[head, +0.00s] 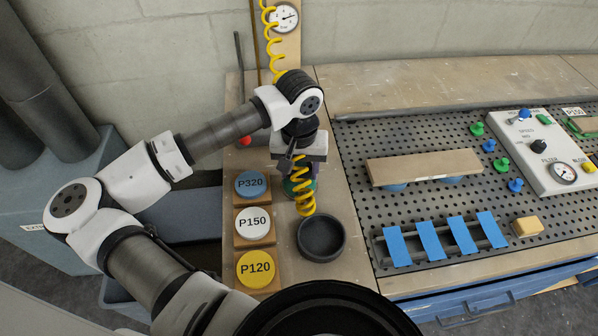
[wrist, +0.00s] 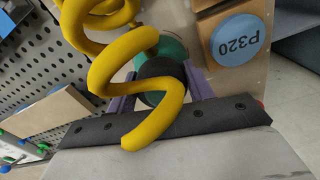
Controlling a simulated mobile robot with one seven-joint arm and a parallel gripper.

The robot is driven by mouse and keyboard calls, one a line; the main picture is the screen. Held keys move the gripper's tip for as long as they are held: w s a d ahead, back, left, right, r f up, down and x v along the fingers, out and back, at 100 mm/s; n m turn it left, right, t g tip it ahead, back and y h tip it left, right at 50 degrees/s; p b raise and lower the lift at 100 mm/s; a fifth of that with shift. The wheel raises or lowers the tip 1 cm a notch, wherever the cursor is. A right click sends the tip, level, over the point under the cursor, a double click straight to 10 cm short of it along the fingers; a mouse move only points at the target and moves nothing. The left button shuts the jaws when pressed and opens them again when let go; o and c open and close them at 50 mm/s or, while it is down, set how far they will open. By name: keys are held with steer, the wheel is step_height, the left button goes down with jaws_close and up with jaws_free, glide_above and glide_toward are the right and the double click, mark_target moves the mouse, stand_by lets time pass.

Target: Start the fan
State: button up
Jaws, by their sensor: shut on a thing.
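My gripper (head: 300,188) points down over the wooden board at the left of the bench. In the wrist view its purple fingers (wrist: 160,88) are closed on a round teal-and-black tool (wrist: 174,50), mostly hidden by a yellow coiled hose (wrist: 150,78). The hose hangs in front of the gripper in the head view. A white control panel (head: 509,141) lies far off at the right. It carries a blue knob (head: 524,114), a black knob (head: 539,146) and a gauge (head: 563,174). Its small labels are mostly unreadable; none clearly says fan.
Sanding pads marked P320 (head: 251,184), P150 (head: 252,223) and P120 (head: 255,268) stand left of a dark round cup (head: 321,239). A wooden plank (head: 425,165) and a rack with blue strips (head: 431,241) occupy the perforated table (head: 365,205).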

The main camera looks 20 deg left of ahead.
steer(key=shift+f, duration=1.25)
steer(key=shift+f, duration=0.2)
steer(key=o, duration=0.9)
steer(key=shift+o, duration=0.2)
steer(key=shift+r, duration=0.1)
steer(key=shift+r+p, duration=0.2)
steer(key=shift+p, duration=0.1)
steer(key=shift+a+r+b, duration=0.1)
steer(key=shift+r+b, duration=0.15)
steer(key=shift+b, duration=0.2)
step_height(320, 180, up, 11)
steer(key=b, duration=0.3)
steer(key=shift+r, duration=0.15)
